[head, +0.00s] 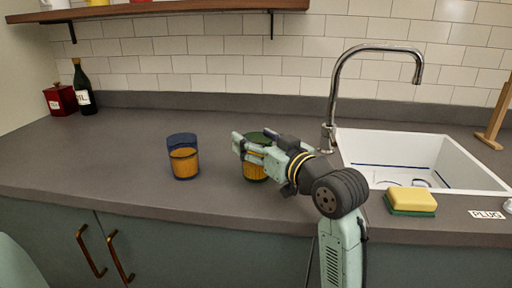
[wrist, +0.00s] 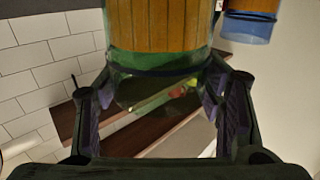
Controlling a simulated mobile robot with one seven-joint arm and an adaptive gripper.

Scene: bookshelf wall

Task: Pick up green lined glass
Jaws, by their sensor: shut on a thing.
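The green lined glass (head: 255,173), with a dark green rim and an amber ribbed lower part, is upright at the middle of the counter. It is partly hidden behind my gripper (head: 250,148). My gripper is shut on it, with one finger on each side. In the wrist view, the glass (wrist: 158,28) fills the space between the fingers (wrist: 160,88), amber ribs at the top and green band below. Whether its base touches the counter is hard to tell.
A blue glass (head: 183,158) with an amber lower part stands to the left; it also shows in the wrist view (wrist: 246,27). A sink (head: 455,165) with a tap (head: 333,95) and a sponge (head: 411,200) are at right. A bottle (head: 84,92) and red box (head: 61,100) stand far left.

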